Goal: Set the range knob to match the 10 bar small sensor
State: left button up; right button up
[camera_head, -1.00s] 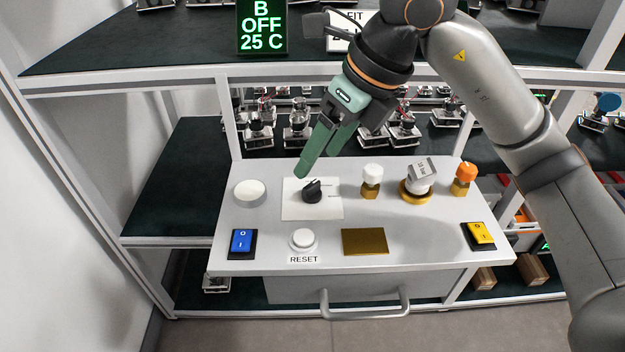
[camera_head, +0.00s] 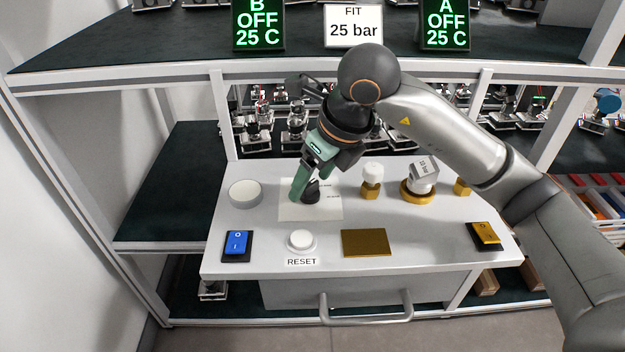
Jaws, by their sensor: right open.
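The black range knob (camera_head: 311,194) stands on a white label plate (camera_head: 320,212) on the grey panel. My right gripper (camera_head: 304,190) is open with its green fingers down at the knob, one finger on its left side; I cannot tell whether they touch it. The fingers hide part of the knob and most of the plate's printing. A small sensor (camera_head: 423,170) with a 10 bar label sits in a gold fitting (camera_head: 417,193) right of the knob. My left gripper is not in view.
The panel (camera_head: 340,267) also bears a blue switch (camera_head: 237,244), a RESET button (camera_head: 301,240), a gold plate (camera_head: 366,242), a yellow switch (camera_head: 485,236), a white-capped fitting (camera_head: 372,174) and a round white dish (camera_head: 245,193). A sign above reads FIT 25 bar (camera_head: 354,27).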

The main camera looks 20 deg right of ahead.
jog(key=shift+f, duration=0.2)
grip_shut()
dwell(0.6)
